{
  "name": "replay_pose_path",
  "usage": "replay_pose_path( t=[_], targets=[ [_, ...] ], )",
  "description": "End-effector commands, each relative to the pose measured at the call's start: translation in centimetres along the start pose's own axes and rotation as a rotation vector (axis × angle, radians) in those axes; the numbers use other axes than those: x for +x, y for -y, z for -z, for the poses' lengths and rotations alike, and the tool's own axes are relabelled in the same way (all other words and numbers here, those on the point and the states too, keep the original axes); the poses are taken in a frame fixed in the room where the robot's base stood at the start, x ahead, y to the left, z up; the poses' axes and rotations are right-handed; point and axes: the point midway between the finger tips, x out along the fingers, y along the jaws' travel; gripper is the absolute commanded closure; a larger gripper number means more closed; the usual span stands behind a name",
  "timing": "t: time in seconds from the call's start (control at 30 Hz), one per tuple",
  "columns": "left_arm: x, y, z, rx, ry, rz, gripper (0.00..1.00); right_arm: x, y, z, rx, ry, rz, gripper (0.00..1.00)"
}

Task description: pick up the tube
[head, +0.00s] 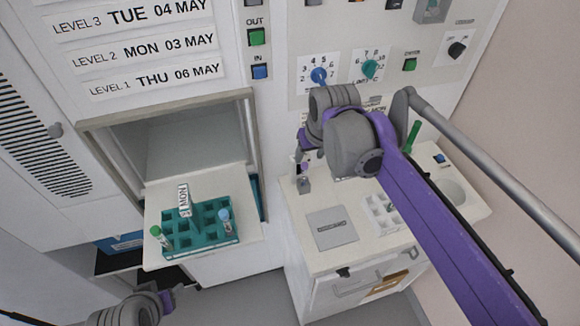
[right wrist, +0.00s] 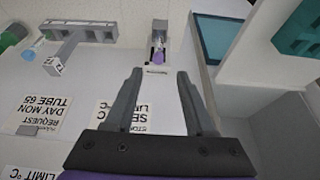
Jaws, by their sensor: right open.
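A small purple-tipped piece, apparently the tube (right wrist: 158,58), stands in a small grey holder (head: 304,186) on the white counter; its body is hardly visible. My right gripper (right wrist: 159,76) is open and empty, with the tube ahead of and between its fingertips in the right wrist view. In the head view the right gripper (head: 302,160) is just above the holder, partly hidden by my arm. A green-capped tube (head: 157,234) and a blue-capped tube (head: 224,220) stand in the teal rack (head: 200,242). Part of my left arm shows at the lower left; its fingers do not show.
The rack sits on a white tray (head: 155,200) at an open hatch (head: 130,130). A grey plate (head: 333,227) and a small white rack (head: 382,212) lie on the counter (head: 300,225). A panel with knobs and buttons stands behind my right arm. A grey numbered bar (right wrist: 80,36) is left in the wrist view.

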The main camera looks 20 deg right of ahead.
Motion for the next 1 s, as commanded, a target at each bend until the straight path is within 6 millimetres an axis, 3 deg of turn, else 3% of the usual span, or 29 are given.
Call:
replay_pose_path(
  t=[0.17, 0.4, 0.63, 1.0],
  targets=[
    [0.0, 0.0, 0.0, 0.0, 0.0, 0.0, 0.41, 0.7, -0.1, 0.6, 0.002, 0.003, 0.0, 0.45],
    [0.2, 0.0, -0.3, 0.0, 0.003, 0.0, 0.41, 4.4, -0.2, 0.5, 0.002, 0.003, 0.0, 0.45],
    [0.2, 0.0, -0.3, 0.0, 0.003, 0.0, 0.41, 6.2, -0.4, 0.4, 0.002, 0.003, 0.0, 0.45],
    [0.2, 0.0, -0.3, 0.0, 0.003, 0.0, 0.41, 10.6, -0.9, -0.2, 0.001, 0.003, 0.0, 0.45]
  ],
)
